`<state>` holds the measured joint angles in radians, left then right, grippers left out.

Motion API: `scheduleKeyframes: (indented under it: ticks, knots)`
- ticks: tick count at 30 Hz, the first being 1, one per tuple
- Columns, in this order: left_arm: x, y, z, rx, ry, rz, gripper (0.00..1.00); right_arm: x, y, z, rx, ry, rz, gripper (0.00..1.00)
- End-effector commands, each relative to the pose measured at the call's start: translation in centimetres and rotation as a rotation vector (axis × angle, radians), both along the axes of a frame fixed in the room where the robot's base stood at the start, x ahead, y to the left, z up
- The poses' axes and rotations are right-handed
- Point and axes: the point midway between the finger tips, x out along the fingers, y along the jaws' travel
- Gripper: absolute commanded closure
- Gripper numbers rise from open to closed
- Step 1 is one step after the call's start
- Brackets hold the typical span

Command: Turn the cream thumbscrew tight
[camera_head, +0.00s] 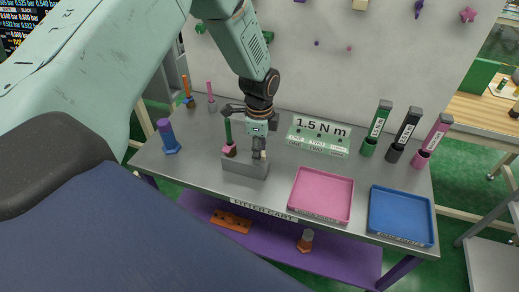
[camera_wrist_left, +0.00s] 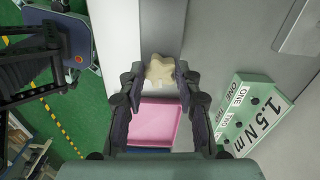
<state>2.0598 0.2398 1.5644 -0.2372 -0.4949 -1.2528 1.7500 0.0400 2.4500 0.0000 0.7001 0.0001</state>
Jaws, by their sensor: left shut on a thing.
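The cream thumbscrew (camera_wrist_left: 160,68) has a lobed knob and sits between the fingertips of my left gripper (camera_wrist_left: 158,74) in the left wrist view. My left gripper (camera_head: 259,150) is shut on it. In the head view only a small part of the cream knob shows below the fingers, at the right part of a grey block (camera_head: 244,168) on the bench. The screw's shank and its seat are hidden. My right gripper is not in view.
A green post with a pink knob (camera_head: 229,150) stands just left of the gripper. A green "1.5 N m" sign (camera_head: 318,134) is behind right. A pink tray (camera_head: 322,195) and a blue tray (camera_head: 401,215) lie right.

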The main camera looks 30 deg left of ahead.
Motion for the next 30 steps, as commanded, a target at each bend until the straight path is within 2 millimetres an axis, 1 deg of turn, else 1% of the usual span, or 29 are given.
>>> scheduleKeyframes:
  ticks: [11,12,19,27,30]
  knots:
    - [-0.08,-0.01,-0.04,-0.001,0.002,-0.002,0.98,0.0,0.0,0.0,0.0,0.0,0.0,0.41]
    - [-0.08,-0.01,-0.04,-0.001,0.002,-0.002,0.63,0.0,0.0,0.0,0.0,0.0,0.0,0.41]
    - [-0.05,-0.01,-0.02,0.0,0.001,-0.002,0.44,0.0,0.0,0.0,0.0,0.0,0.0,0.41]
    - [-0.01,0.0,0.02,0.0,0.0,-0.001,0.43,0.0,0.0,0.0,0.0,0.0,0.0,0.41]
    - [0.03,0.0,0.46,0.0,0.0,-0.001,0.43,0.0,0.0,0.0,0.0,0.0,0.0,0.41]
